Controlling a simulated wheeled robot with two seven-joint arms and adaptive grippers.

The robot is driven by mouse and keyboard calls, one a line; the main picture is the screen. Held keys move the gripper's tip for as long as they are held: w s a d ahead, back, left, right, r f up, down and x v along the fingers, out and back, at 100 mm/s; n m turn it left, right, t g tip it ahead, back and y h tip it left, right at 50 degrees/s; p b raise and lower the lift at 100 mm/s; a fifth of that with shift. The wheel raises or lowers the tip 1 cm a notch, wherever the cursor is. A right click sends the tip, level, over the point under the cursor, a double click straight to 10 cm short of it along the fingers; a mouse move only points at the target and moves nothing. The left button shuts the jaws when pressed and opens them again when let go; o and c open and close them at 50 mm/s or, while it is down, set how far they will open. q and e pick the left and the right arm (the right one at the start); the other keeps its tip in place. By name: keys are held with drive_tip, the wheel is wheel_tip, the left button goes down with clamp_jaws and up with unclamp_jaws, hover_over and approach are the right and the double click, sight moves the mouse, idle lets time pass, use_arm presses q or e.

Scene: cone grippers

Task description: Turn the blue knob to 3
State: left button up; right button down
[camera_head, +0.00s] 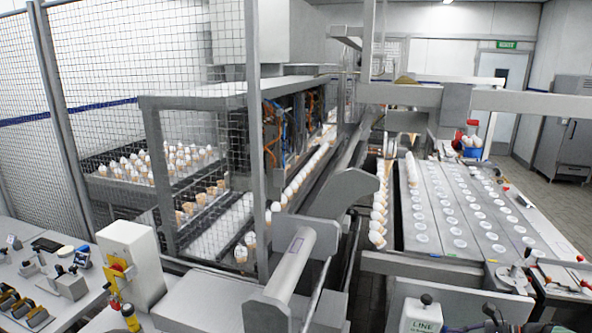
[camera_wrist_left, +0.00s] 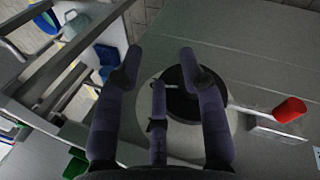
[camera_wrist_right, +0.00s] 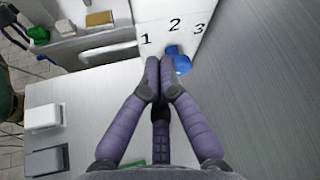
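The blue knob (camera_wrist_right: 182,63) shows in the right wrist view on a white panel (camera_wrist_right: 160,12) marked 1, 2 and 3. It sits below the 2. My right gripper (camera_wrist_right: 160,64) has its fingertips together at the knob's left side and hides part of it. Nothing shows between the fingertips. I cannot tell if they touch the knob, or which number it points to. My left gripper (camera_wrist_left: 161,51) is open and empty above a black disc (camera_wrist_left: 180,100) on a paler round base. I cannot make out the blue knob in the head view.
A red-ended lever (camera_wrist_left: 290,109) lies right of the left gripper. A box labelled LINE (camera_head: 421,316) with a black knob stands at the front of the head view. A white box with a red part (camera_head: 131,262) is at left.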

drive_tip(key=shift+w+d+r+p, duration=0.1)
drive_tip(key=shift+w+r+p, duration=0.2)
drive_tip(key=shift+p, duration=0.25)
drive_tip(key=shift+w+d+r+p, duration=0.15)
drive_tip(key=shift+w+p, duration=0.4)
drive_tip(key=shift+p, duration=0.15)
drive_tip(key=shift+r+p, duration=0.35)
drive_tip(key=shift+p, duration=0.05)
idle(0.3)
drive_tip(key=s+d, duration=0.2)
drive_tip(key=d, duration=0.3)
drive_tip(key=shift+d, duration=0.35)
